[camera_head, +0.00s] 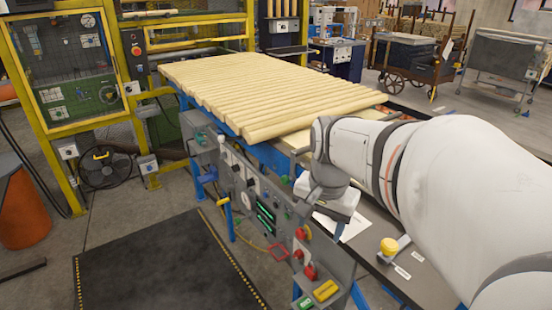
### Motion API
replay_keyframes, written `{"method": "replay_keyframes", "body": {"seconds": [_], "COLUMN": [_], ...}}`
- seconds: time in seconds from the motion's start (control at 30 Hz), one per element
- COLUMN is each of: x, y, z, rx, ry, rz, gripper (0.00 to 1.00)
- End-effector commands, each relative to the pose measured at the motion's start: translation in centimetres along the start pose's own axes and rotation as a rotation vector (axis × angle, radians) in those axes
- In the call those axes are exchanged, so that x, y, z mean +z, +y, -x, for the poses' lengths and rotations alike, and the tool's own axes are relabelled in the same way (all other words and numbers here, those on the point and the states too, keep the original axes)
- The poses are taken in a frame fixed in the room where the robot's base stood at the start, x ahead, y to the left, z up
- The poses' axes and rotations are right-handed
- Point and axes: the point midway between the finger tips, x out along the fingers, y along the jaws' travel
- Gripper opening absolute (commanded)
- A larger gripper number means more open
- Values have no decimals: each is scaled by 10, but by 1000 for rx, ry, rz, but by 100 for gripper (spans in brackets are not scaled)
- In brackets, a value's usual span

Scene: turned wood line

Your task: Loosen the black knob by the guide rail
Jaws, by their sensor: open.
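My white arm reaches in from the right. My gripper (325,196) is in front of the control panel on the table's near side, below the grey wrist. It is open, and I see nothing between its jaws; its fingertips are hard to make out. I cannot pick out a black knob or the guide rail with certainty. My arm covers part of the table's right end, where they may be hidden.
Turned wooden rods (260,90) lie side by side on the blue-framed table. The control panel (255,205) carries red, green and yellow controls. A yellow knob (390,246) stands on the dark ledge at right. A black mat (165,265) covers clear floor at left.

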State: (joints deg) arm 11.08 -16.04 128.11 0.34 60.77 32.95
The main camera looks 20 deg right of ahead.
Motion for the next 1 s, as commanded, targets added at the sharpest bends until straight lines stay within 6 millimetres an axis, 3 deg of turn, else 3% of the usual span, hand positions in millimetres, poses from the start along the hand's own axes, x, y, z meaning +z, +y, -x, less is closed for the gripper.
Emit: {"method": "replay_keyframes", "body": {"seconds": [0.03, 0.2, 0.4, 0.57, 1.0], "x": [-20, -70, -102, -107, -100], "y": [0, 4, 11, 13, 18], "z": [8, 25, 34, 28, -35], "rx": [17, 68, 109, 120, 120], "ry": [-14, -43, -55, -58, -58], "rz": [-152, -620, -940, -1012, -1011], "gripper": [59, 59, 59, 59, 59]}}
